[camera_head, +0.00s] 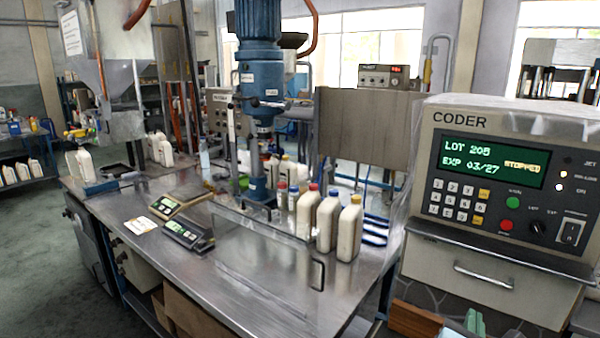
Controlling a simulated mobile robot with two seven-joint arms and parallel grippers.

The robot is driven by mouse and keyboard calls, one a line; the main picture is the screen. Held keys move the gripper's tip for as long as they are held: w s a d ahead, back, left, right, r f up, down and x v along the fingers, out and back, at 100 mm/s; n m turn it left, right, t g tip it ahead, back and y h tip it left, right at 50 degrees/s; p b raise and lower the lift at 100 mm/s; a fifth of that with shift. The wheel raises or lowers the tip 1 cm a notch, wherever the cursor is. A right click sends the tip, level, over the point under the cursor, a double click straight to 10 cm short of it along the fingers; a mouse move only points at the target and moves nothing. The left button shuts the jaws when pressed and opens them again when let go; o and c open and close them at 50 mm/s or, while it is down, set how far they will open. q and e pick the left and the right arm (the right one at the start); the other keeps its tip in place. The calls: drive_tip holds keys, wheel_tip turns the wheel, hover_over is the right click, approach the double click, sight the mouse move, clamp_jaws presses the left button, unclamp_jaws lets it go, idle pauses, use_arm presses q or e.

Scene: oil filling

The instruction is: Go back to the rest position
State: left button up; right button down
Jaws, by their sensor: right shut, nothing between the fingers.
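I make out neither my left nor my right gripper in the head view. No arm of mine can be told apart from the machinery and bench. The steel workbench (245,290) fills the middle of the view. Several pale bottles (349,232) with coloured caps stand upright on it, beside the blue filling machine (258,65). Two small scales (187,235) sit on its left part.
More bottles (85,165) stand at the bench's far left. A brown block (415,319) lies low, below the coder. The floor (40,240) at left is clear.

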drive_tip(key=s+a+f+m+g+y, duration=0.1)
drive_tip(key=s+a+f+m+y, duration=0.15)
drive_tip(key=f, duration=0.55)
drive_tip(key=s+a+f+m+g+y, duration=0.1)
drive_tip(key=a+f+m+y, duration=0.2)
drive_tip(key=f, duration=0.4)
drive_tip(key=s+a+f+m+g+y, duration=0.1)
drive_tip(key=s+a+f+m+y, duration=0.2)
drive_tip(key=f, duration=0.5)
drive_tip(key=s+a+f+m+g+y, duration=0.1)
drive_tip(key=s+a+f+m+y, duration=0.1)
drive_tip(key=s+f+m, duration=0.9)
drive_tip(key=s+m+y, duration=0.1)
drive_tip(key=s+m, duration=0.1)
drive_tip(key=m, duration=0.3)
drive_tip(key=shift+s+a+f, duration=0.35)
drive_tip(key=shift+s+a, duration=0.05)
